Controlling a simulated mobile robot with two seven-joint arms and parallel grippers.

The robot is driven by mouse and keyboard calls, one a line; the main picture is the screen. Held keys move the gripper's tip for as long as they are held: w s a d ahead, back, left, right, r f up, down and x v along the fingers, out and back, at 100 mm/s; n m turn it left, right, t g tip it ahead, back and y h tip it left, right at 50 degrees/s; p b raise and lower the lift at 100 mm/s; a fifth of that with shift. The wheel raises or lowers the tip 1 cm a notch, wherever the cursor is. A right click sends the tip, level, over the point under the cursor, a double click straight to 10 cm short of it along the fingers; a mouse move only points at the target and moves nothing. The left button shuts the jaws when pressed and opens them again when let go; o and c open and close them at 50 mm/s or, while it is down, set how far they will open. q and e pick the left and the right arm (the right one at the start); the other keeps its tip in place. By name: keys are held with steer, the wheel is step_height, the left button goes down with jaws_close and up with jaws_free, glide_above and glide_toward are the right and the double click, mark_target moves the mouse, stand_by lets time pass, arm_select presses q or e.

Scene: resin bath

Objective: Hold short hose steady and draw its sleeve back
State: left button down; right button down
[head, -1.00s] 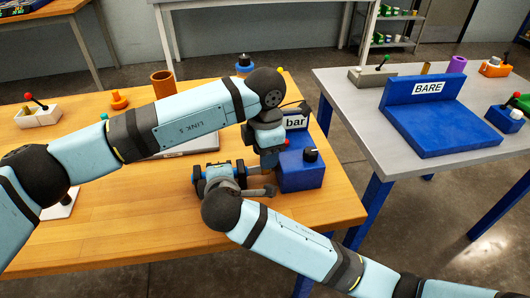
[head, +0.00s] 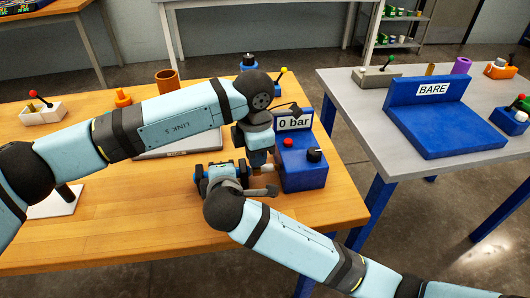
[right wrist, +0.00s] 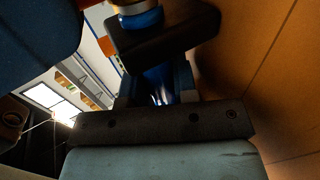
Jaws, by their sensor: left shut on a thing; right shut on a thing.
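My left gripper (head: 258,160) points down beside the blue box (head: 303,172); its jaws are shut on the short hose's sleeve, mostly hidden behind the fingers. A pale end of the short hose (head: 266,167) shows between that gripper and the box. My right gripper (head: 215,178) is just left of and below my left one, shut on the hose body. In the right wrist view, something blue and shiny lies between my right gripper's dark fingers (right wrist: 160,84). A coppery ring with a blue collar (right wrist: 141,14) shows above them. The hose's full length is hidden.
The box carries a "0 bar" sign (head: 294,123), a red button and a black knob. An orange peg, a brown cup (head: 168,80) and a red-knobbed lever box (head: 42,110) stand farther back. A grey table (head: 345,90) with a blue "BARE" stand is at right.

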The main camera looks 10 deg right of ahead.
steer(key=shift+d, duration=0.2)
arm_select(q)
steer(key=c, duration=1.1)
jaws_free()
step_height(320, 180, up, 12)
arm_select(e)
steer(key=c, duration=0.8)
jaws_free()
